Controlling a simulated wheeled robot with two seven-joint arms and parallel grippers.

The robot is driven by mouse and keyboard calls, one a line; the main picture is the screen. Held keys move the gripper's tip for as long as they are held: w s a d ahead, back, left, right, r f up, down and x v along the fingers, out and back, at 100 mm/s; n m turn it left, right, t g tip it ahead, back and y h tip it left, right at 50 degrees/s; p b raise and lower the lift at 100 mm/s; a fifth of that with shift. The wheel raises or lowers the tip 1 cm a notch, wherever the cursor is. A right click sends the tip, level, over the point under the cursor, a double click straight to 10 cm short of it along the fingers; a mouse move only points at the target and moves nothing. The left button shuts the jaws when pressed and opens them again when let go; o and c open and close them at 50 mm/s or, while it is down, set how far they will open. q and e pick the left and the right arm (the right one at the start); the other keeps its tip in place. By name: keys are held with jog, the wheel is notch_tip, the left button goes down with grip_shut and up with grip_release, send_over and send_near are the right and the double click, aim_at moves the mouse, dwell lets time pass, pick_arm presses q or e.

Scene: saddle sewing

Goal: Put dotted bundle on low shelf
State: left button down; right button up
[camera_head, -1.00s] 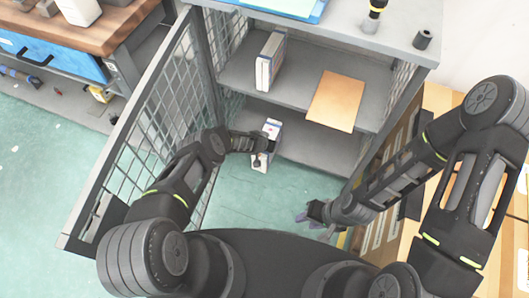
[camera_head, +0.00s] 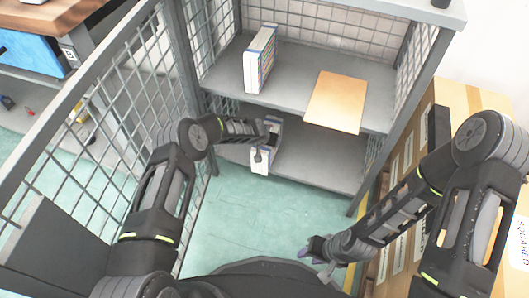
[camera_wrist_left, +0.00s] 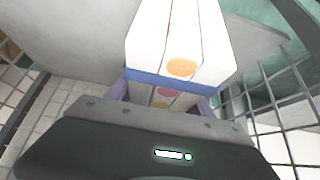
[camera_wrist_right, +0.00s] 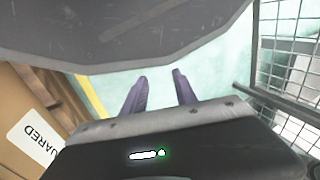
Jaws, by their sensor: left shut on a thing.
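The dotted bundle (camera_head: 261,161) is a white block with a blue band; in the left wrist view (camera_wrist_left: 180,45) it shows orange and pink dots. My left gripper (camera_head: 268,134) is shut on it, and the purple fingers flank it in the left wrist view. The bundle is upright at the front left of the low shelf (camera_head: 315,158); I cannot tell whether it touches the shelf. My right gripper (camera_head: 312,249) is open and empty above the floor, its purple fingers apart in the right wrist view (camera_wrist_right: 161,92).
The upper shelf (camera_head: 290,78) carries a striped bundle (camera_head: 260,60) and a tan board (camera_head: 336,101) that overhangs its front edge. A mesh door (camera_head: 85,130) stands open at left. Cardboard boxes (camera_head: 405,215) stand at right. The low shelf's middle and right look clear.

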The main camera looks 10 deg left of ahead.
pick_arm(q)
jog(key=shift+w+d+r, duration=0.1)
jog(key=shift+w+r, duration=0.2)
jog(key=shift+w, duration=0.15)
jog(key=shift+w+d+f+b, duration=0.15)
jog(key=shift+w+f+b, duration=0.25)
jog(key=shift+w+b, duration=0.85)
jog(key=shift+w+d+f+b, duration=0.1)
jog(key=shift+w+f+b, duration=0.3)
jog(key=shift+b, duration=1.65)
jog(key=shift+f, duration=0.2)
jog(key=shift+c, duration=1.9)
grip_release()
jog(key=shift+s, duration=0.15)
